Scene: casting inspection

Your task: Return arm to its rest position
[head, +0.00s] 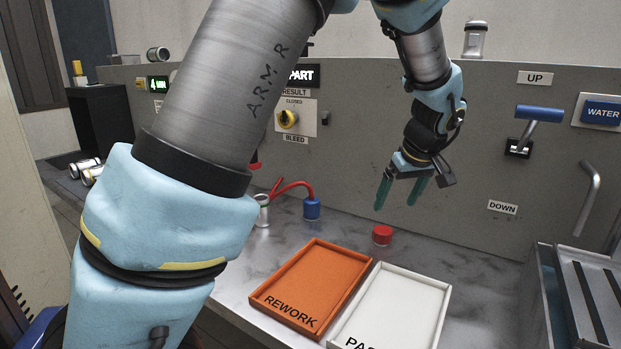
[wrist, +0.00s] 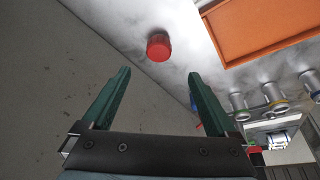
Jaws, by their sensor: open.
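My gripper (head: 399,193) hangs in the air in front of the grey panel, its two green fingers pointing down. In the wrist view my gripper (wrist: 158,98) is open and nothing is between the fingers. My blue and grey arm crosses the left of the head view and hides part of the bench and panel. A red round cap or button (head: 382,235) is on the bench below the gripper, apart from it. It also shows beyond the fingertips in the wrist view (wrist: 158,47).
An orange REWORK tray (head: 349,299) and a white tray (head: 437,329) lie empty on the bench. A blue-handled lever (head: 540,113) and a bent metal pipe (head: 588,198) stick out at right. A red hose (head: 298,185) and blue fitting (head: 312,209) are left of the gripper.

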